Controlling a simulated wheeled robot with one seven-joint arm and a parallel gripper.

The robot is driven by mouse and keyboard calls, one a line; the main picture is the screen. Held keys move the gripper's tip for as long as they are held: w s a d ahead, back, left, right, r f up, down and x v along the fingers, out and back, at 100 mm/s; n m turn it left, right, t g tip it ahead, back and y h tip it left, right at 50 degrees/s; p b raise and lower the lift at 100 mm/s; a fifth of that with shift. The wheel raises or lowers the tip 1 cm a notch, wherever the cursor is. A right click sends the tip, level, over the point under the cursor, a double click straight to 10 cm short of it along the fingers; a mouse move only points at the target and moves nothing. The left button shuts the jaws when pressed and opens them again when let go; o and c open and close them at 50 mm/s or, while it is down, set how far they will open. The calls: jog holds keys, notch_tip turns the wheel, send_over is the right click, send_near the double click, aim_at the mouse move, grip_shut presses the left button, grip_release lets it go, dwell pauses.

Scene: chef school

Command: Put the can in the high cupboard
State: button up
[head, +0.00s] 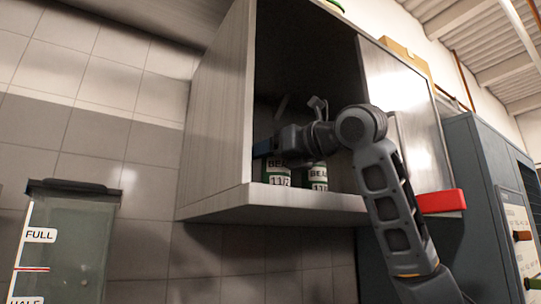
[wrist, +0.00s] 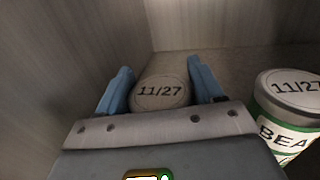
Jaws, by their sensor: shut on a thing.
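The high cupboard (head: 215,110) hangs on the tiled wall, its left part open. My gripper (wrist: 160,92) reaches inside, with its blue fingers on either side of a can (wrist: 161,93) whose grey lid reads "11/27". The gripper is shut on this can. In the head view the can (head: 276,174) shows a green and white label under my gripper (head: 262,148). It is upright, at the cupboard floor near the left wall; whether it touches the floor I cannot tell.
A second, similar can (wrist: 288,100) stands upright just to the right; it also shows in the head view (head: 316,178). The cupboard's left wall (wrist: 50,60) is close to my gripper. A red block (head: 441,201) juts out below the cupboard's right part.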

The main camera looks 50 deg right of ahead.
jog(key=shift+f, duration=0.1)
jog(key=o, duration=1.3)
jog(key=shift+c, duration=0.2)
jog(key=shift+s, duration=0.2)
jog(key=s+b, duration=0.1)
jog(key=s, duration=0.3)
jog(key=s+b, duration=0.1)
jog(key=s, duration=0.2)
jog(key=s+b, duration=0.1)
jog(key=s, duration=0.3)
jog(key=shift+s+a+b, duration=0.3)
jog(key=shift+a+b, duration=0.05)
jog(key=shift+b, duration=0.05)
